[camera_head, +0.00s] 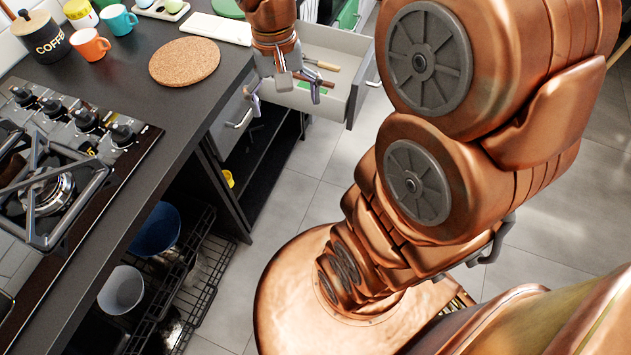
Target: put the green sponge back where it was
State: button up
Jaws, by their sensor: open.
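My gripper (285,95) is open, pointing down at the left part of an open drawer (349,97). Its two fingers are spread wide with nothing held between them. A small flat green patch (304,85) shows in the drawer, just behind the right finger. It may be the green sponge, but most of it is hidden by my gripper, so I cannot tell for sure. I cannot tell whether a finger touches it.
A wooden-handled utensil (322,65) lies in the drawer. The dark counter (190,110) holds a cork mat (185,61), an orange mug (89,44), a coffee jar (40,37) and a white board (216,28). A gas hob (47,190) is at left. Below, a pulled-out rack (207,285) holds bowls.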

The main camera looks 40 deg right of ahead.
jog(key=s+a+f+n, duration=0.2)
jog(key=s, duration=0.5)
jog(key=s+a+f+n+g, duration=0.1)
jog(key=s+a+f+n, duration=0.1)
jog(key=s, duration=0.6)
jog(key=shift+s+a+n, duration=0.25)
jog(key=shift+a+n, duration=0.05)
jog(key=shift+a, duration=0.25)
jog(key=s+p+v, duration=0.2)
jog(key=p+v, duration=0.7)
jog(key=s+r+p+v, duration=0.1)
jog(key=s+p+v, duration=0.1)
jog(key=p+v, duration=0.7)
jog(key=shift+a+r+t+p, duration=0.15)
jog(key=shift+r+t+p, duration=0.2)
jog(key=shift+r, duration=0.5)
jog(key=shift+f, duration=0.1)
